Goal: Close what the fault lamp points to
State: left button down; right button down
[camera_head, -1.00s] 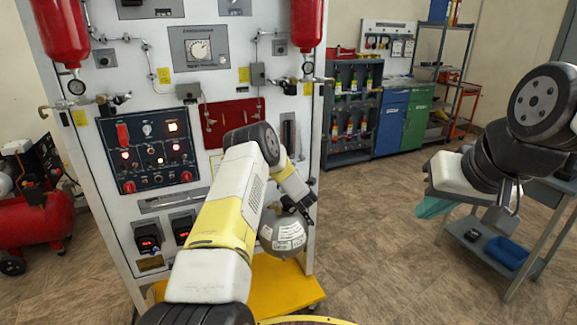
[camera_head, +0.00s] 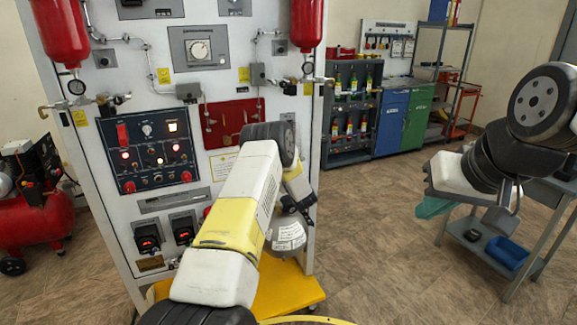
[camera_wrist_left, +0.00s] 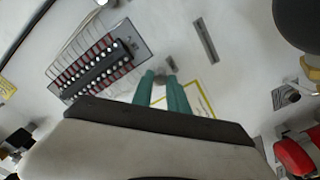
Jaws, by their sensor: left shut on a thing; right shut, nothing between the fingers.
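My right gripper (camera_head: 433,208) is shut and empty, held out to the right, away from the rack.
A red compressor (camera_head: 38,222) stands left. A side table (camera_head: 535,268) with a blue tray (camera_head: 507,253) is below my right arm. The middle floor is clear.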

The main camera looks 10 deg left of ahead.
pick_arm(q)
jog(key=shift+f, duration=0.1)
jog(key=c, duration=1.3)
grip_release()
jog(key=v, duration=0.7)
jog(key=shift+s+d, duration=0.25)
jog(key=shift+s, duration=0.1)
